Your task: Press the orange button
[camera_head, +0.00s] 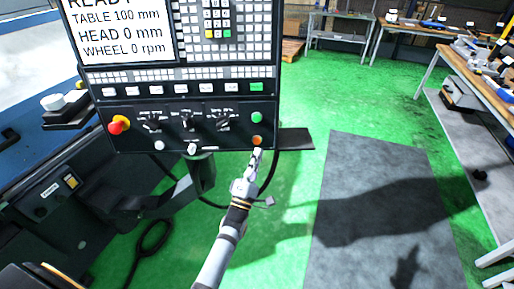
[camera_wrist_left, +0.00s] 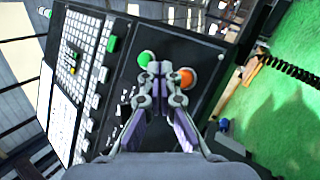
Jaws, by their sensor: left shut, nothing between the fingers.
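The orange button (camera_head: 257,140) is at the lower right corner of the black control panel, below a green button (camera_head: 257,117). My left gripper (camera_head: 257,153) is shut and empty. Its fingertips are just below the orange button in the head view; I cannot tell whether they touch the panel. In the left wrist view the shut fingertips (camera_wrist_left: 160,68) appear between the green button (camera_wrist_left: 145,58) and the orange button (camera_wrist_left: 186,78), which shows to the right of the fingers. My right gripper is not in view.
The control panel (camera_head: 185,105) also carries a red emergency knob (camera_head: 117,125), several dials and a screen (camera_head: 120,30). A grey mat (camera_head: 370,190) lies on the green floor to the right. Workbenches (camera_head: 470,60) with tools stand farther right.

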